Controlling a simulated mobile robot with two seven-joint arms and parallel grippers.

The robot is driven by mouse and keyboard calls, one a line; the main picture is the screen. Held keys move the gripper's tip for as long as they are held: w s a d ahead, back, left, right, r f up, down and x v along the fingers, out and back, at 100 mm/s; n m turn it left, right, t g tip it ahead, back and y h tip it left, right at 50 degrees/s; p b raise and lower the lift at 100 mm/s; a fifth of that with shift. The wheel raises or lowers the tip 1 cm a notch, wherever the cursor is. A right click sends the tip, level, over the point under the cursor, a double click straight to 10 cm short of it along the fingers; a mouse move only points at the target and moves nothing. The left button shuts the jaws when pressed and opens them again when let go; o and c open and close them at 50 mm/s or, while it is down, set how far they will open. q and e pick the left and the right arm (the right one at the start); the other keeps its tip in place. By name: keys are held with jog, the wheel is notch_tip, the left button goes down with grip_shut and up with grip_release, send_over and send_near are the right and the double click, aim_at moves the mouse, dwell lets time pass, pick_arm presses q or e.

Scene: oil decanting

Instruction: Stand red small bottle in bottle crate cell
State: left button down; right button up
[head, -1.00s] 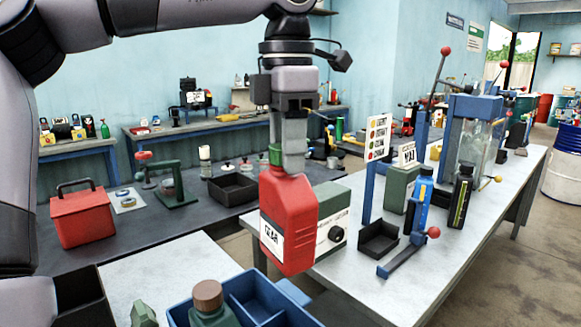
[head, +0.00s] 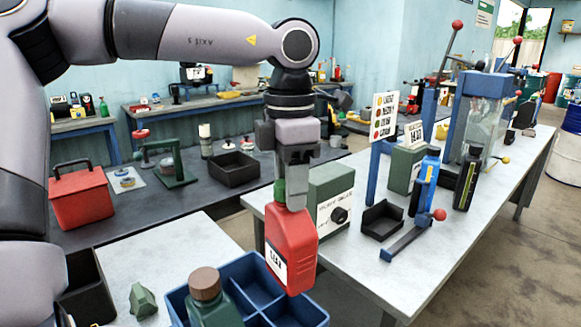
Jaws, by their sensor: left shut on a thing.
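The red small bottle (head: 290,247) hangs upright, slightly tilted, with a white label on its front and a green cap (head: 279,191). My left gripper (head: 291,192) is shut on it near the cap. The blue bottle crate (head: 232,272) stands below on the near table, its lower part cut off by the picture's edge. The red bottle is above the crate's right rear part and hides some of it. A dark green bottle with a brown cap (head: 205,284) stands in a left cell. The other visible cells look empty. My right gripper is not in view.
A green-grey box with a dial (head: 331,195) stands on the right bench close behind the red bottle. A black tray (head: 382,220) and a blue lever tool (head: 414,233) lie further right. A small green object (head: 143,300) sits left of the crate.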

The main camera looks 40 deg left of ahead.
pick_arm(q)
notch_tip(320, 180, down, 6)
jog(key=shift+f, duration=0.25)
notch_tip(320, 180, down, 5)
jog(key=b, duration=0.5)
jog(key=shift+f, duration=0.1)
jog(key=shift+s+d+f+b, duration=0.1)
jog(key=shift+s+f+b, duration=0.1)
jog(key=shift+f+b, duration=0.4)
jog(key=shift+s+d+f+b, duration=0.1)
jog(key=shift+s+f+b, duration=0.1)
jog(key=shift+f+b, duration=0.4)
jog(key=shift+f, duration=0.1)
jog(key=c, duration=0.6)
grip_release()
jog(key=shift+w, duration=0.1)
jog(key=shift+f, duration=0.1)
jog(key=shift+t, duration=0.5)
jog(key=r, duration=0.6)
jog(key=w+r, duration=0.1)
jog(key=r, duration=0.3)
jog(key=shift+w+r, duration=0.1)
